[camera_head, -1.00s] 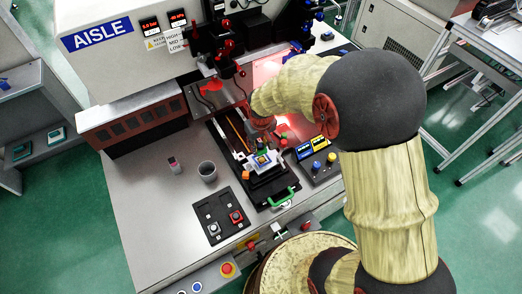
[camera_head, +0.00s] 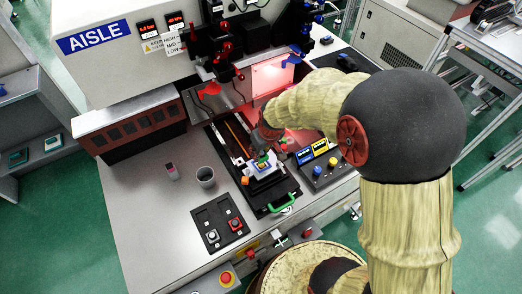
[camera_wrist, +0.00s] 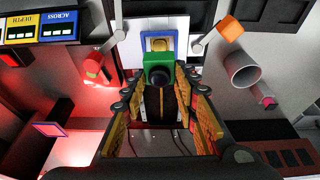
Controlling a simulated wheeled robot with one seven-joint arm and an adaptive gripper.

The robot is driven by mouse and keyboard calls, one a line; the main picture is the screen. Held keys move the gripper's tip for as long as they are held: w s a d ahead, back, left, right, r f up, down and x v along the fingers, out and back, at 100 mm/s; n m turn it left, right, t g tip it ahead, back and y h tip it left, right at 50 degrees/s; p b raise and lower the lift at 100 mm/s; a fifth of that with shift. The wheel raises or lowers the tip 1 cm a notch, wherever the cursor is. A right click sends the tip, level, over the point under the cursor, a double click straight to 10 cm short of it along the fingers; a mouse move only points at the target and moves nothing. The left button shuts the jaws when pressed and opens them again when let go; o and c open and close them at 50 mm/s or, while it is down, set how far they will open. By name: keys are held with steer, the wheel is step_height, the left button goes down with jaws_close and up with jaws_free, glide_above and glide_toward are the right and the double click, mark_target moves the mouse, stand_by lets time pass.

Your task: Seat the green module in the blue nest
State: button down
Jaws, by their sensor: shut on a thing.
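The green module (camera_wrist: 158,60), with a dark round part facing the wrist camera, sits between the fingertips of my gripper (camera_wrist: 158,82), which is shut on it. The blue nest (camera_wrist: 143,36) is a blue square frame with yellow inside, on a white plate (camera_wrist: 133,58). In the wrist view the module overlaps the near side of the nest; I cannot tell its height above it. In the head view my gripper (camera_head: 268,138) is just behind the nest (camera_head: 268,166), and the module shows only as a small green patch.
An orange block (camera_wrist: 230,30) and a red knob (camera_wrist: 92,67) flank the plate. A grey cup (camera_head: 205,176) stands to the left, beside a black button panel (camera_head: 218,222). A two-knob box (camera_head: 318,165) is at right. A green handle (camera_head: 284,203) is in front.

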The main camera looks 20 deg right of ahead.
steer(key=shift+f+b, duration=1.4)
steer(key=shift+f, duration=0.75)
steer(key=c, duration=1.4)
jaws_free()
steer(key=shift+o, duration=0.5)
steer(key=v, duration=1.2)
